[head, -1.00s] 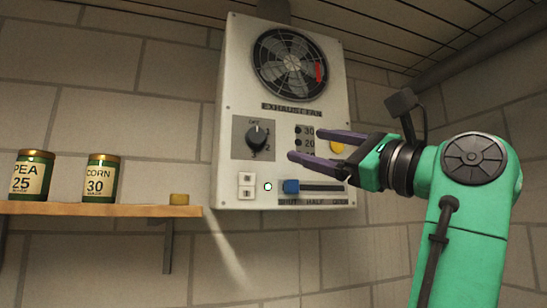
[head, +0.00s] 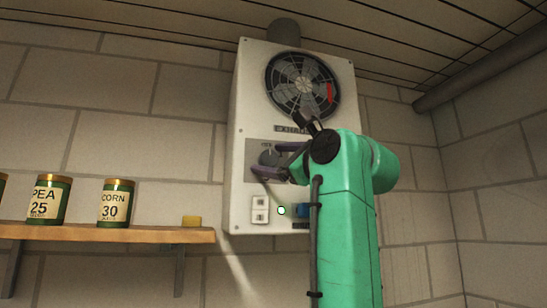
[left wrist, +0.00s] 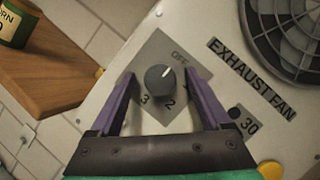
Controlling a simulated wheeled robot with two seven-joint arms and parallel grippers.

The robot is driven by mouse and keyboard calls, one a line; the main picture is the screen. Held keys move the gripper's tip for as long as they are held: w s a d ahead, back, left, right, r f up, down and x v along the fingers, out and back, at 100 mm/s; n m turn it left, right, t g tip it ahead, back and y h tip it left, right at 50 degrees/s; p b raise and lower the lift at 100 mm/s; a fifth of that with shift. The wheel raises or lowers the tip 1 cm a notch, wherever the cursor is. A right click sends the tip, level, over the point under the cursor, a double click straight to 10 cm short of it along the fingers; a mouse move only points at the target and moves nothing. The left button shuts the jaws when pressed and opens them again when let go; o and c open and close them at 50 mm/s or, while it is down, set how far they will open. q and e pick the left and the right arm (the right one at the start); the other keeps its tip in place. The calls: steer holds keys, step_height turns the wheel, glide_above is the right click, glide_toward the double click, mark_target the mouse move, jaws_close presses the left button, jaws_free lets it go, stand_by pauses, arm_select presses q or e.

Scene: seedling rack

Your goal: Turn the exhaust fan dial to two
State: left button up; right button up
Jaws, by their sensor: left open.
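The exhaust fan dial (head: 269,157) is a dark round knob on a grey plate on the white fan panel. In the left wrist view the dial (left wrist: 159,83) has a white pointer mark aimed up and right, towards OFF. The figures 2 and 3 show below it; the 1 is mostly hidden by a finger. My left gripper (head: 268,160) is open at the dial. In the left wrist view its purple fingers (left wrist: 160,76) stand on either side of the knob, with visible gaps. My right gripper is not in view.
The white panel (head: 243,130) also carries a fan grille (head: 302,86), a white switch (head: 260,209) and a blue slider knob (head: 304,209), partly behind my arm. A wooden shelf (head: 110,234) with cans and a yellow block (head: 192,221) is at the left.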

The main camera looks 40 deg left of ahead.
arm_select(q)
steer(key=shift+w+d, duration=0.1)
steer(key=shift+d, duration=0.1)
steer(key=c, duration=0.4)
jaws_close()
